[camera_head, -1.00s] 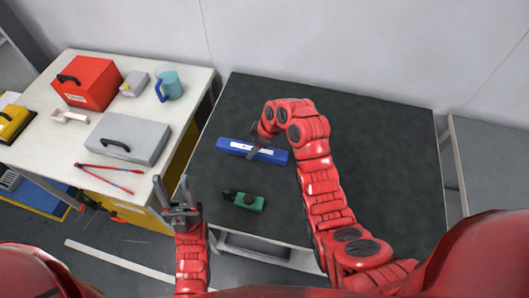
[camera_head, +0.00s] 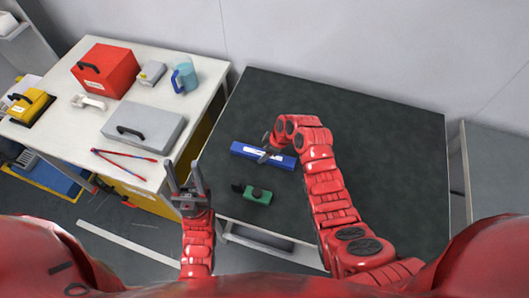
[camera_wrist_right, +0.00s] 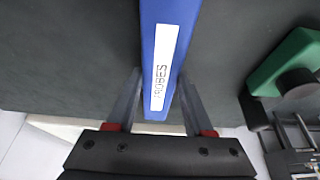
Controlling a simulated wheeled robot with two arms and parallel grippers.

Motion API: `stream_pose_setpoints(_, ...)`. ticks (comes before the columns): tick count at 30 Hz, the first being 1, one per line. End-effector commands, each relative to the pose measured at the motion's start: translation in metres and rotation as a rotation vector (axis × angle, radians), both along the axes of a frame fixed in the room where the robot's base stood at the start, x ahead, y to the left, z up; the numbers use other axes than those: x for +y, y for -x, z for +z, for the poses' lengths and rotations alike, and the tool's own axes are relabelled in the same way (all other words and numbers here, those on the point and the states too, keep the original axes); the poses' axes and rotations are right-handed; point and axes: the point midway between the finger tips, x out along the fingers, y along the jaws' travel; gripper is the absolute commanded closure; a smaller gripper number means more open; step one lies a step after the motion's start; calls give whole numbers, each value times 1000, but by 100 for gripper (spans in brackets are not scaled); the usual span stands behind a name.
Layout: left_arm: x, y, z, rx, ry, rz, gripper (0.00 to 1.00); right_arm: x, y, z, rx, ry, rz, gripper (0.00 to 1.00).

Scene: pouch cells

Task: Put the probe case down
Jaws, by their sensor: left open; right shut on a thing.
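The probe case is a long blue box (camera_head: 248,150) with a white label, over the dark table (camera_head: 390,160) at its left part. In the right wrist view the case (camera_wrist_right: 160,20) runs between the two fingers, and its label reads PROBES. My right gripper (camera_head: 268,150) is shut on the case; its fingers also show in the right wrist view (camera_wrist_right: 158,105). The case looks level and at or close to the table top; I cannot tell if it touches. My left gripper (camera_head: 185,178) is open and empty near the table's left front edge.
A green tool (camera_head: 258,196) with a black end lies just in front of the case. The dark table's right side is clear.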

Motion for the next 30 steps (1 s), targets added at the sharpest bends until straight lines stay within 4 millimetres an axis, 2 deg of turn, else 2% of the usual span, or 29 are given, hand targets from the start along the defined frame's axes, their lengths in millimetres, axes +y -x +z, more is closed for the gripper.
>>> stream_pose_setpoints(1, 0, 0, -1, 0, 0, 0, 50, 0, 0, -1, 0, 0, 0, 43)
stream_pose_setpoints(5, 0, 0, 0, 0, 0, 0, 50, 0, 0, 0, 0, 0, 0, 19)
stream_pose_setpoints(6, 0, 0, 0, 0, 0, 0, 50, 0, 0, 0, 0, 0, 0, 18)
stream_pose_setpoints(13, 0, 0, 0, 0, 0, 0, 50, 0, 0, 0, 0, 0, -1, 18)
stream_pose_setpoints(17, 0, 0, 7, 0, 0, 0, 50, 0, 0, 6, 0, 0, -1, 18)
stream_pose_setpoints(20, 0, 0, -3, 0, 0, 0, 50, -3, 0, 9, -2, -1, -2, 18)
stream_pose_setpoints(25, 0, 0, -17, 0, 0, 0, 50, -13, 2, 30, -7, -2, -4, 18)
stream_pose_setpoints(30, 0, 0, -32, 0, 0, 0, 50, -25, 5, 62, -10, -3, -3, 18)
